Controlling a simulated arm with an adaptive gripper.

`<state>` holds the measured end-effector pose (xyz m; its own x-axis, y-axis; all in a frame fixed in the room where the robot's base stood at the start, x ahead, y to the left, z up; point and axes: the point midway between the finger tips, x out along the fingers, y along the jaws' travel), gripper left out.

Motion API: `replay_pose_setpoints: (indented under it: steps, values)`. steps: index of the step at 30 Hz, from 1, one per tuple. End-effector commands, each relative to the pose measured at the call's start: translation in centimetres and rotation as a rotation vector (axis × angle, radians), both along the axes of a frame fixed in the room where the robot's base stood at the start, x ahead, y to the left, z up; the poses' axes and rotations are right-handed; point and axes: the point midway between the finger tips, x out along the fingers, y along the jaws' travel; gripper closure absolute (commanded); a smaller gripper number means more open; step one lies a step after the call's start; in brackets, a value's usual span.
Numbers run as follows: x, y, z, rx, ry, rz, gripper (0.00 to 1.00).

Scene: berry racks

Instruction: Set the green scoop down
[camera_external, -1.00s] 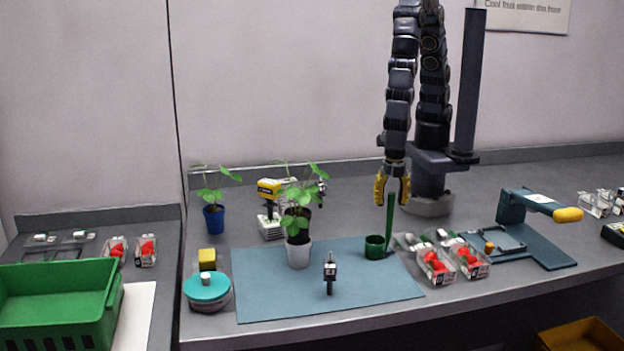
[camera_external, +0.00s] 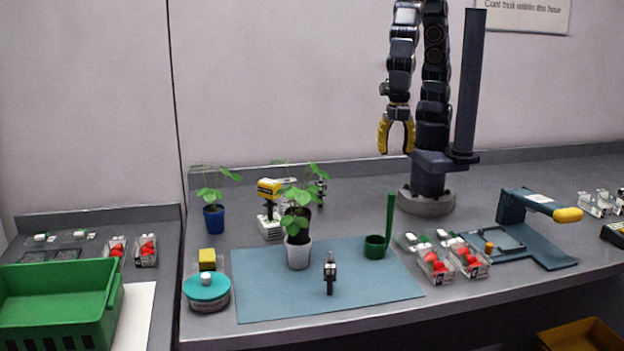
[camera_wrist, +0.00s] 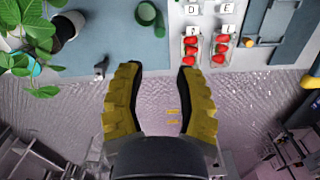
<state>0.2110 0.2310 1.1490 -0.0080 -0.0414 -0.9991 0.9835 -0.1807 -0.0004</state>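The green scoop (camera_external: 376,246) stands on the right part of the blue mat (camera_external: 330,306), its cup down and its long handle upright. It also shows near the top of the wrist view (camera_wrist: 147,14). My gripper (camera_external: 396,152) has yellow fingers spread apart with nothing between them. It hangs well above the scoop, clear of the handle's top. In the wrist view my gripper (camera_wrist: 160,68) also shows open and empty.
Two clear punnets of red berries (camera_external: 436,268) sit just right of the mat. A potted plant in a white pot (camera_external: 298,252) and a small dark upright tool (camera_external: 330,272) stand on the mat. A blue stand with a yellow-tipped arm (camera_external: 530,205) is further right.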

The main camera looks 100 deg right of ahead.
Motion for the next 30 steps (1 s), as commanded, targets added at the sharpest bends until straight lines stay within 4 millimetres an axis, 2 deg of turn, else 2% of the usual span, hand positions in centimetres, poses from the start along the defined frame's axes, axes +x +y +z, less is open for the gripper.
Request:
replay_pose_setpoints:
  steps: [2, 5, 8, 10, 12, 16, 18, 22, 30]
  values:
    - [0.2, -0.5, 0.2, 0.0, 0.0, -0.023, 0.66]
    - [0.6, -3.0, 1.1, -0.005, 0.002, -0.129, 0.66]
    - [0.7, -7.7, 2.5, -0.017, 0.009, -0.337, 0.66]
    - [-0.1, -11.7, 3.6, -0.031, 0.017, -0.522, 0.66]
    - [-1.4, -15.2, 4.4, -0.041, 0.027, -0.71, 0.66]
    - [-4.8, -19.9, 5.2, -0.061, 0.053, -1.029, 0.66]
    - [-6.5, -21.4, 5.4, -0.069, 0.068, -1.165, 0.66]
    - [-8.8, -22.7, 5.5, -0.078, 0.088, -1.332, 0.66]
    - [-9.6, -23.1, 5.5, -0.08, 0.096, -1.393, 0.66]
